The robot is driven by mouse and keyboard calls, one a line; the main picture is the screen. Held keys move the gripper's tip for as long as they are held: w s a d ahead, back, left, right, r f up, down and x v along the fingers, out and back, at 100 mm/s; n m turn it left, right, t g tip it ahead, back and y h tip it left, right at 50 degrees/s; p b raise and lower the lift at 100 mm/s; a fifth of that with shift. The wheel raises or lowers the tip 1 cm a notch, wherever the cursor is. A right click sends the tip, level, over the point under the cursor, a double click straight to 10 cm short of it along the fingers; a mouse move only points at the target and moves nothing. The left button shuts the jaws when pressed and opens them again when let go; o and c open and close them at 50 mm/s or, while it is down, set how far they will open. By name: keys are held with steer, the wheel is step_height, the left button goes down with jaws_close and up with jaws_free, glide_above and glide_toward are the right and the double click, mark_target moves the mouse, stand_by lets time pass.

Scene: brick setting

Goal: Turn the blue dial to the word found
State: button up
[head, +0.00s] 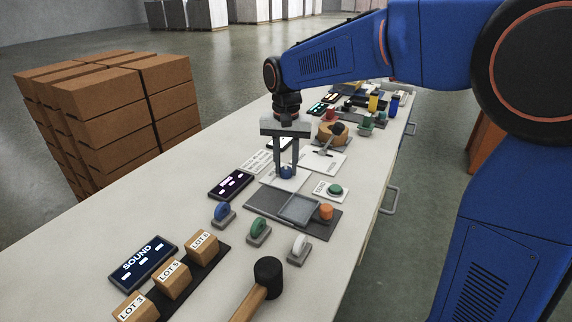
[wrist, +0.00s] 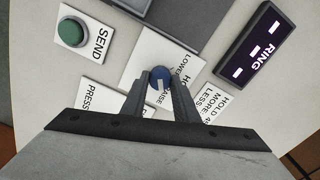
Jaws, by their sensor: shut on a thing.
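The blue dial (head: 287,172) sits on a white card on the table. In the wrist view the dial (wrist: 158,74) has a white mark on its face, pointing roughly toward the bottom of the picture. My gripper (head: 287,168) points down from above and is shut on the dial, with a finger on either side. The fingers also show in the wrist view (wrist: 160,88). The white card (wrist: 146,52) bears printed words, including "LOWER", partly hidden by the fingers. I cannot read the word "found" on it.
A dark display reading "RING" (wrist: 257,47) and a green "SEND" button (wrist: 71,32) flank the dial. A grey tray (head: 299,208) and blue, green and white discs on stands (head: 258,230) are nearer. A mallet (head: 265,280) and a "SOUND" display (head: 143,262) lie in front.

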mark_target(286, 168)
steer(key=shift+m, duration=0.6)
steer(key=o, duration=1.1)
steer(key=shift+c, duration=0.2)
step_height(286, 168, up, 17)
steer(key=shift+r, duration=0.2)
